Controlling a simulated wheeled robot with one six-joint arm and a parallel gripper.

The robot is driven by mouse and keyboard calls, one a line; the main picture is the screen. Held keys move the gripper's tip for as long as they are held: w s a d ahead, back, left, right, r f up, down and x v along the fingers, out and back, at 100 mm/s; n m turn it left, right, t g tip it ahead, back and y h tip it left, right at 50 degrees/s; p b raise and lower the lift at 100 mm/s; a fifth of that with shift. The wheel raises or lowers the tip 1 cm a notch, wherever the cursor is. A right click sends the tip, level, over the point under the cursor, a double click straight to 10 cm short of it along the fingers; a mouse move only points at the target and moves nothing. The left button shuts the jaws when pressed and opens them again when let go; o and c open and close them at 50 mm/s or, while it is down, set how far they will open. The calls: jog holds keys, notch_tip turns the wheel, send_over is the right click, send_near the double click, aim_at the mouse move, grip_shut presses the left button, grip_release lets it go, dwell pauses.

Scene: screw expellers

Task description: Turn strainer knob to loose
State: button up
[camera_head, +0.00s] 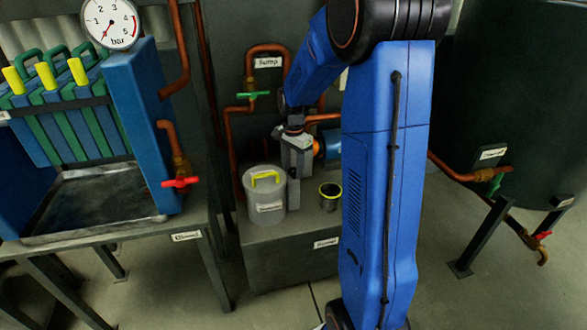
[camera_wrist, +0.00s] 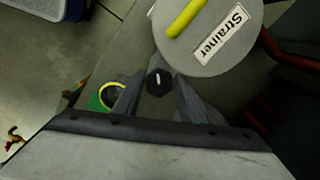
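The strainer is a grey cylinder (camera_head: 265,208) with a yellow handle on its lid, standing on a grey plinth. In the wrist view its labelled lid (camera_wrist: 208,38) fills the top. A small dark faceted knob (camera_wrist: 158,84) with a short white mark sits beside it; the mark runs nearly up and down in that view. My gripper (camera_wrist: 159,80) is open, with one finger on each side of the knob and a gap showing on both sides. Whether the fingertips are level with the knob is unclear. In the head view my gripper (camera_head: 293,190) points down right of the strainer and hides the knob.
A yellow-rimmed dark cup (camera_head: 330,196) stands right of my gripper on the plinth (camera_head: 290,245). Copper pipes and a green-handled valve (camera_head: 252,95) rise behind. A filter press (camera_head: 65,110) stands left, and a dark tank (camera_head: 520,100) right.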

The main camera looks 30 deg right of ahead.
aim_at(293, 170)
jog(key=shift+o, duration=0.8)
notch_tip(293, 170, up, 17)
jog(key=shift+r, duration=0.2)
jog(key=f+m, duration=0.2)
jog(key=f, duration=0.3)
jog(key=f+m, duration=0.2)
jog(key=f, duration=0.4)
jog(key=f+m, duration=0.2)
jog(key=f, duration=0.4)
jog(key=shift+d, duration=0.2)
dwell(0.4)
jog(key=shift+r, duration=0.1)
jog(key=c, duration=1)
